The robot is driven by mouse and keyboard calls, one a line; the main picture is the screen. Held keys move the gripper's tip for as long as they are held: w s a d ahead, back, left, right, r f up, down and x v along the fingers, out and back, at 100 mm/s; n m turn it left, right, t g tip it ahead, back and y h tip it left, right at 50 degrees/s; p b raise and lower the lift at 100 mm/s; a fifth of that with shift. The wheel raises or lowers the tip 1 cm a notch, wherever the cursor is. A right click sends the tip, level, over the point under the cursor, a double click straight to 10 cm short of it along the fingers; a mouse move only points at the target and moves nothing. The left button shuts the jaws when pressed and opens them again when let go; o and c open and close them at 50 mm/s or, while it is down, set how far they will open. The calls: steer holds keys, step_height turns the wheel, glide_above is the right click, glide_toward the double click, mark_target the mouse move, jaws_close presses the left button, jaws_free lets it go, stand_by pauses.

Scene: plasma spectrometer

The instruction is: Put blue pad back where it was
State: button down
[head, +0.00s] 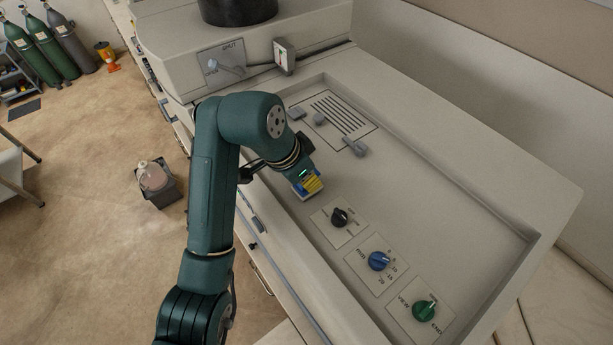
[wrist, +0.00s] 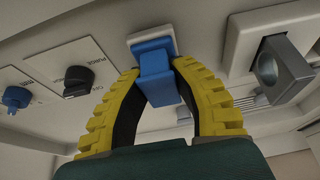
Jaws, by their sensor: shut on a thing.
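The blue pad (wrist: 158,78) is between the two yellow fingers of my gripper (wrist: 157,68) in the wrist view. The fingers press on it from both sides. A pale square piece (wrist: 149,42) sits at the pad's far end, against the console panel. I cannot tell whether the pad is fully seated against it. In the head view my gripper (head: 309,184) is low over the console panel (head: 440,200), just above the black knob's plate. The yellow fingers hide most of the pad there.
A black knob (head: 340,217), blue knob (head: 378,261) and green knob (head: 424,310) run down the panel. Grey levers (head: 355,147) stand by a slotted plate (head: 340,116). A metal block with a round hole (wrist: 281,68) is close right in the wrist view. The panel's right side is clear.

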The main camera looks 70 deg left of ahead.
steer(key=shift+f, duration=0.15)
steer(key=c, duration=0.9)
jaws_free()
steer(key=shift+f, duration=0.15)
steer(key=v, duration=0.7)
steer(key=shift+s+r, duration=0.15)
steer(key=shift+r, duration=0.2)
